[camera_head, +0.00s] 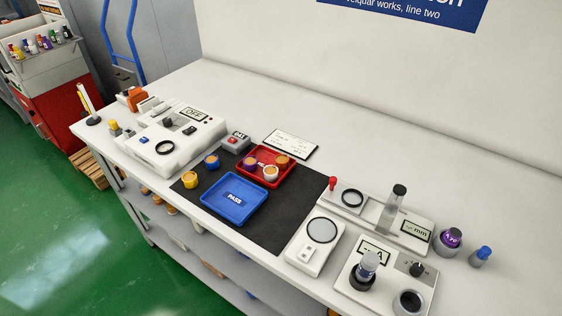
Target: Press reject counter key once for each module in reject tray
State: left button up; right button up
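The red reject tray (292,175) stands on the black mat with three small round modules in it. One is purple (250,163), one is orange-brown (282,162) and one is pale or white (270,173). A small grey counter (237,141) with a dark display and a red key stands just behind and left of the tray, at the mat's back edge. Its display is too small to read surely. Neither of my grippers is in view.
An empty blue tray (234,200) marked PASS sits in front of the red tray. A yellow module (190,180) and a blue module (212,161) stand on the mat (285,215). A white tester (180,137) stands left; gauges (393,220) stand right.

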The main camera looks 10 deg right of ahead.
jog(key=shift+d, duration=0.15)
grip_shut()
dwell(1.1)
